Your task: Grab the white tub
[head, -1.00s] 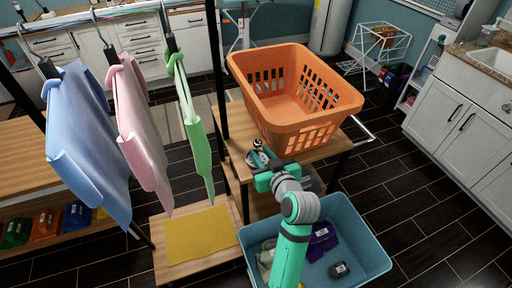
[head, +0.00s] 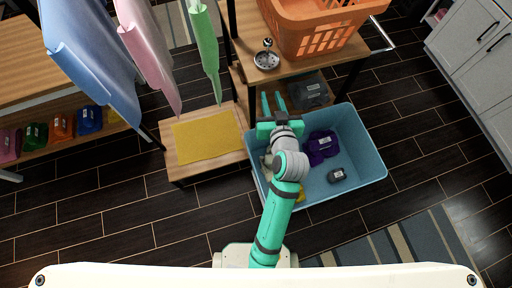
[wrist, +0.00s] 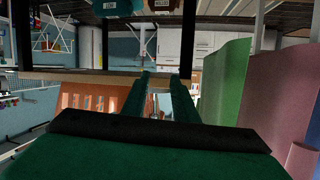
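I cannot make out a clearly white tub in these frames. My gripper (head: 273,102) is open and empty in the head view, its two fingers pointing toward the shelf unit beyond the blue bin (head: 372,172). In the wrist view its fingers (wrist: 159,95) are apart with nothing held between them. A grey labelled container (head: 309,92) sits on the lower shelf, right of the fingers. A pale item in the bin (head: 266,161) is mostly hidden behind my arm. Two labelled containers are cut off at the wrist view's top edge, one teal (wrist: 112,7).
An orange basket (head: 325,30) and a small round metal object (head: 267,60) stand on the wooden top (head: 345,55). Purple items (head: 320,147) lie in the bin. A yellow cloth (head: 207,136) lies on a low platform. Clothes hang at left. Dark floor is open at right.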

